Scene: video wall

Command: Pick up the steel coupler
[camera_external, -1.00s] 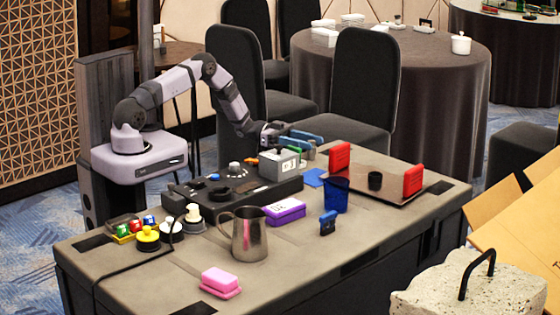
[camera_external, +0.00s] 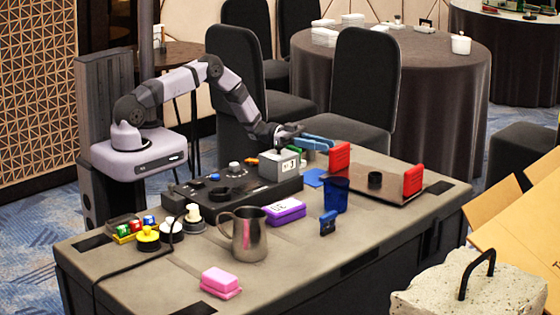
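I cannot clearly make out the steel coupler. A small silver-grey round piece (camera_external: 234,167) stands on the black panel (camera_external: 262,193), but it is too small to identify for sure. My gripper (camera_external: 297,130) is above and just behind the grey box with white labels (camera_external: 279,168), at the panel's right end. It is well to the right of the round piece. Its fingers are small and dark here, so I cannot tell whether they are open or shut.
A blue tool (camera_external: 318,143) lies near my gripper. A metal pitcher (camera_external: 249,235), purple box (camera_external: 285,211) and blue cup (camera_external: 336,195) stand in front of the panel.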

